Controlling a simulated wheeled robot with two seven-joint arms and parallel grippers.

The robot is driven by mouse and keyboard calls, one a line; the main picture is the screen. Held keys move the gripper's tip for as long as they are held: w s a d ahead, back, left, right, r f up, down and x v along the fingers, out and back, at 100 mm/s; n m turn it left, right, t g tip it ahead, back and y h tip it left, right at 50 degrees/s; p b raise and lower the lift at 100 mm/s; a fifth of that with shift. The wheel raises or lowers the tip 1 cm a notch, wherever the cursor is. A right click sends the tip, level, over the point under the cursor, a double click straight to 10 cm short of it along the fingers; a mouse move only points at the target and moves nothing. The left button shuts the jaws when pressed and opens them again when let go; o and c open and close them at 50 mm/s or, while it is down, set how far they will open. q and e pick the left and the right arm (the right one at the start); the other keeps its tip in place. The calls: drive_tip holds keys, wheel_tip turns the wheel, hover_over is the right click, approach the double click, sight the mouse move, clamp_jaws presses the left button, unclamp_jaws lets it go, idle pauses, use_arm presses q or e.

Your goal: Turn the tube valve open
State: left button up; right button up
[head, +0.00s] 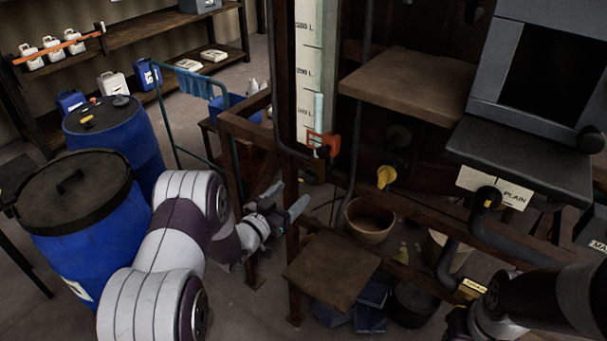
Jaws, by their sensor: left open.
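The tube valve, with an orange-red handle (322,141), is at the foot of the tall white marked level tube (308,70) in the middle of the head view. My left gripper (286,202) is open and empty, with its two grey fingers apart. It is below and left of the valve handle, in front of the brown frame, and does not touch the handle. The wrist of my right arm shows at the lower right, but its fingers are not in view.
A brown frame post (293,240) stands close to my left gripper. A yellow valve handle (386,177) is right of the tube, above a brown bowl (369,221). Blue barrels (105,240) stand at left. A brown shelf (410,85) juts out right of the tube.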

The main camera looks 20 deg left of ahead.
sight(304, 181)
use_arm(q)
drive_tip(key=x, duration=0.2)
drive_tip(key=p+x, duration=0.1)
drive_tip(key=x, duration=0.3)
drive_tip(key=shift+w+a+f, duration=0.1)
drive_tip(key=shift+a, duration=0.25)
drive_tip(key=shift+w+d+p, duration=0.15)
drive_tip(key=shift+w+p, duration=0.1)
drive_tip(key=shift+p, duration=0.05)
drive_tip(key=shift+w+d, duration=0.1)
drive_tip(key=shift+d, duration=0.1)
drive_tip(key=shift+w, duration=0.1)
drive_tip(key=c, duration=1.1)
drive_tip(key=shift+o, duration=0.2)
